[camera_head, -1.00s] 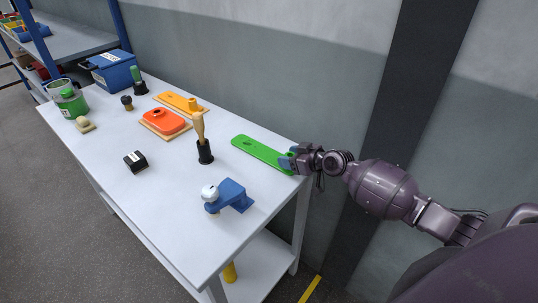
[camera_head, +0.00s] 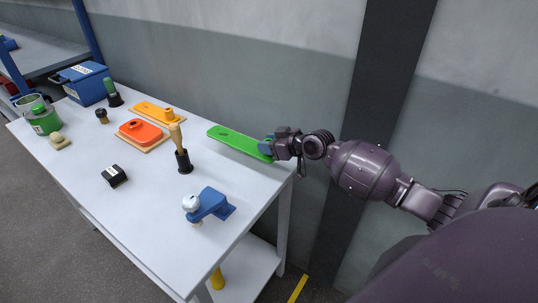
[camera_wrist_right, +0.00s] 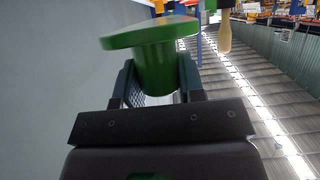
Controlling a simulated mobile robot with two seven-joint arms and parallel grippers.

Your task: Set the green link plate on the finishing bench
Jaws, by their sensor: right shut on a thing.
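The long green link plate (camera_head: 238,142) is at the back right of the white bench (camera_head: 150,215) in the head view, seemingly a little above its top. My right gripper (camera_head: 267,148) is shut on the plate's right end. In the right wrist view, the gripper's fingers (camera_wrist_right: 158,85) hold the plate's round green boss (camera_wrist_right: 155,62) between them, and the plate runs away from the camera. My left gripper is not in view. I cannot tell whether this bench is the finishing bench.
A blue bracket with a white ball (camera_head: 209,205), a brush in a black holder (camera_head: 182,155), an orange-red part (camera_head: 141,132), a yellow-orange plate (camera_head: 157,114) and a black block (camera_head: 114,176) stand on the bench. A wall runs behind.

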